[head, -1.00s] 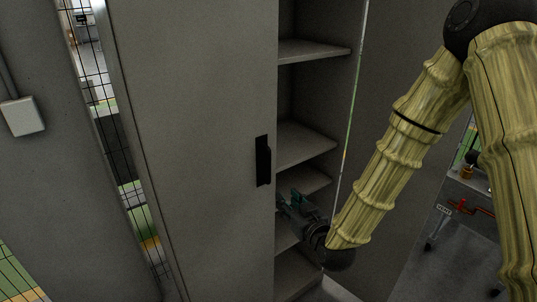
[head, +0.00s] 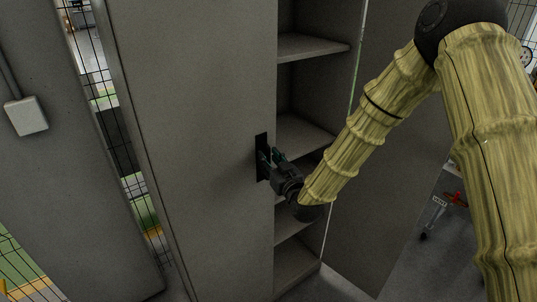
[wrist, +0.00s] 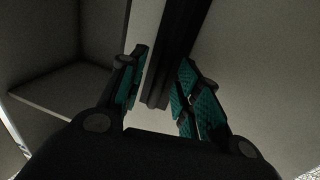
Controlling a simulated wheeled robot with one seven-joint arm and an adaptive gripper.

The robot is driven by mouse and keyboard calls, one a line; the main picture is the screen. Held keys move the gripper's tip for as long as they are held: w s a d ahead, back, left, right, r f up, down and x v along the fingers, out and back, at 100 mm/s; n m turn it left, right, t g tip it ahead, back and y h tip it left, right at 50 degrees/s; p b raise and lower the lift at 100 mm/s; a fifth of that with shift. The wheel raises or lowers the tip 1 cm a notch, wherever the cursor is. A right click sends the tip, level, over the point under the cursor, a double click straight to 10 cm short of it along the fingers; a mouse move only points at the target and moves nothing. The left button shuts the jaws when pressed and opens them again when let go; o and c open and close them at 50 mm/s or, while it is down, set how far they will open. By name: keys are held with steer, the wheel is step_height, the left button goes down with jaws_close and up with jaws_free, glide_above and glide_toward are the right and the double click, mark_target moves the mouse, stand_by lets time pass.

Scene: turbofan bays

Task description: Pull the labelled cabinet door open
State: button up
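The grey cabinet door (head: 195,140) fills the middle-left of the head view. Its upright black handle (head: 261,142) is near the door's right edge; it also shows in the wrist view (wrist: 180,45). No label can be made out on this door. My gripper (head: 268,158) is at the handle's lower half. In the wrist view, the teal-padded fingers (wrist: 160,92) stand apart, one on each side of the handle's lower end. Gaps show beside the handle, so the gripper looks open. Whether either pad touches the handle is unclear. The fingertips partly hide the handle in the head view.
Right of the door, the cabinet is open, with several empty-looking shelves (head: 312,48). A second grey panel (head: 385,190) stands to the right. A grey wall panel with a pale box (head: 26,117) is at the left. Red-handled equipment (head: 455,199) is at the far right.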

steer(key=shift+w+a, duration=0.2)
steer(key=shift+w, duration=0.25)
jaws_close()
steer(key=shift+s, duration=0.1)
